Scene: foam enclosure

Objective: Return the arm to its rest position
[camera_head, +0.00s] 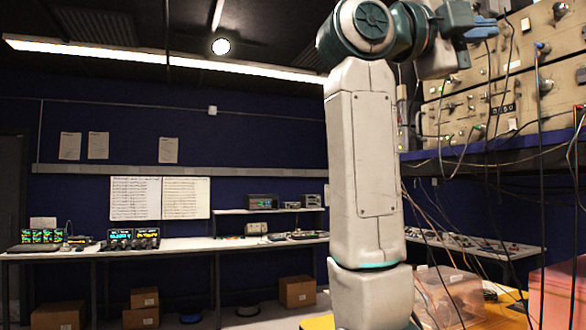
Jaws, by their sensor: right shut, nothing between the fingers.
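My right arm rises from the bottom of the head view, right of the middle, and bends over at the top. My right gripper (484,29) is high at the upper right, with blue fingers pointing right. It is shut and empty. My left gripper is not in view.
Loose cables hang from the panel at the right. A clear plastic box (450,293) sits on a yellow surface (320,322) behind the arm, beside a pinkish block (557,297). A long bench (180,246) with instruments runs along the back wall. Cardboard boxes (297,291) stand beneath it.

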